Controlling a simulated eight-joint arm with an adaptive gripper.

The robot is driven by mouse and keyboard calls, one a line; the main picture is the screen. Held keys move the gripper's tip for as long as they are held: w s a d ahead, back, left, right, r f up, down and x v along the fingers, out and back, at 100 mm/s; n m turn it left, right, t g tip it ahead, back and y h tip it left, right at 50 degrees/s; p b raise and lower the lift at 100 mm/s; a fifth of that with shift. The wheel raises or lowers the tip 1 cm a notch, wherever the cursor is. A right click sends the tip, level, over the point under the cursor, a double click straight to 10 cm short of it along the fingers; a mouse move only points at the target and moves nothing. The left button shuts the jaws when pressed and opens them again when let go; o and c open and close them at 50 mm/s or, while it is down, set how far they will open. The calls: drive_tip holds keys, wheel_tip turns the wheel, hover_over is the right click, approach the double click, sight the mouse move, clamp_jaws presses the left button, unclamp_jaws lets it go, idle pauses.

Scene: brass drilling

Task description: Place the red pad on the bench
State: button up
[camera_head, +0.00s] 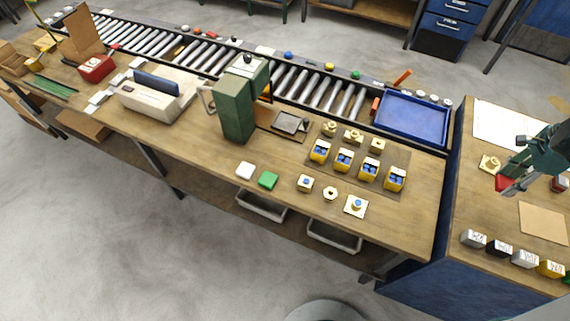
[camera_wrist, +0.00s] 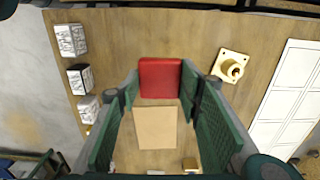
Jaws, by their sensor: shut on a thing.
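My gripper (camera_head: 512,184) is at the right, over the blue-sided side table (camera_head: 480,207). It is shut on the red pad (camera_head: 502,183), whose edge shows at the fingertips. In the wrist view the red pad (camera_wrist: 160,78) sits between the ends of the two green fingers, beyond a tan sheet (camera_wrist: 156,127). How high the pad is above the table is hard to tell. The long wooden bench (camera_head: 410,222) stands to the left, with a white pad (camera_head: 245,170) and a green pad (camera_head: 268,180) near its front edge.
Brass parts (camera_head: 356,206) and yellow-blue blocks (camera_head: 368,172) stand on the bench's right half, near a blue tray (camera_head: 411,117) and a green drill press (camera_head: 238,105). Several small blocks (camera_head: 498,249) line the side table's front. The bench's front right corner is bare.

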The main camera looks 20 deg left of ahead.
drive_tip(key=w+a+f+n+b, duration=0.1)
drive_tip(key=w+a+n, duration=0.15)
drive_tip(key=a, duration=0.65)
drive_tip(key=w+a+f+n, duration=0.1)
drive_tip(key=w+a+n, duration=0.15)
drive_tip(key=a, duration=0.55)
drive_tip(key=n+b, duration=0.3)
drive_tip(key=n, duration=1)
hover_over(279, 162)
wheel_tip(279, 162, down, 6)
drive_tip(key=shift+r, duration=0.2)
drive_tip(key=shift+w+f+b, duration=0.1)
drive_tip(key=shift+f+b, duration=0.4)
drive_tip(key=shift+f, duration=2.6)
drive_tip(key=shift+f, duration=1.9)
